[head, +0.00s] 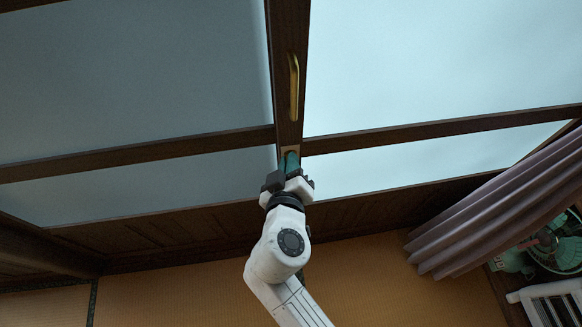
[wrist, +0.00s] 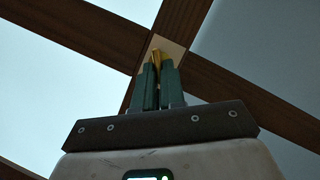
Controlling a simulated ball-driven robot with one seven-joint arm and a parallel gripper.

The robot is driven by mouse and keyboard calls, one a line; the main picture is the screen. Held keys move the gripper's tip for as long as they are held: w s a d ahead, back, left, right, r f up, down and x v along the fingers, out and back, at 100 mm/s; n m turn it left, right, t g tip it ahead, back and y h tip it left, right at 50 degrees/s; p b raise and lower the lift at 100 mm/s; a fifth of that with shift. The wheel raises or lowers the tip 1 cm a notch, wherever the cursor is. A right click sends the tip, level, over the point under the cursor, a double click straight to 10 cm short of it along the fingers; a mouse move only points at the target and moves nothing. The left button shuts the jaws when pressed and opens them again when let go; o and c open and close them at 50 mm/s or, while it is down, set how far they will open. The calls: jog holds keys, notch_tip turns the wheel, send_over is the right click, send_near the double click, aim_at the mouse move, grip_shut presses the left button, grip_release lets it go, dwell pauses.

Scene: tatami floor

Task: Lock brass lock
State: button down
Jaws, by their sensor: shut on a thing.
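The brass lock (wrist: 157,61) sits on a pale plate (wrist: 171,48) on the dark wooden post where the crossbars meet. My gripper (wrist: 157,72) has its green fingers closed on the lock's brass piece, which shows between and above the fingertips in the wrist view. In the head view my gripper (head: 291,158) reaches up to the post and covers most of the lock; the top of the plate (head: 290,149) still shows there. Whether the lock is turned cannot be told.
A brass handle (head: 294,87) is fixed to the post above the lock. Frosted panes (head: 130,80) lie on both sides. A mauve curtain (head: 500,205) hangs at the right, beside a green fan (head: 553,243) and a white slatted object (head: 552,303). Tatami floor (head: 180,295) is open at the lower left.

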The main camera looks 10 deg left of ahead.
jog(key=shift+s+a+f+n+t+h+b, duration=0.1)
jog(key=shift+f+n+t+h+b, duration=0.3)
jog(key=shift+n+b, duration=0.95)
jog(key=shift+w+a+f+n+t+h+b, duration=0.15)
jog(key=shift+n+t+h+b, duration=0.3)
jog(key=shift+n+t+b, duration=0.65)
jog(key=shift+s+a+f+n+t+h+b, duration=0.1)
jog(key=shift+s+f+n+t+h+b, duration=0.25)
jog(key=shift+n+b, duration=1.3)
jog(key=shift+w+r+n, duration=0.15)
jog(key=shift+n, duration=0.35)
jog(key=c, duration=1.2)
grip_release()
jog(key=s, duration=0.7)
jog(key=s+a, duration=0.1)
jog(key=s, duration=0.2)
jog(key=shift+s+a, duration=0.1)
jog(key=shift+s, duration=0.25)
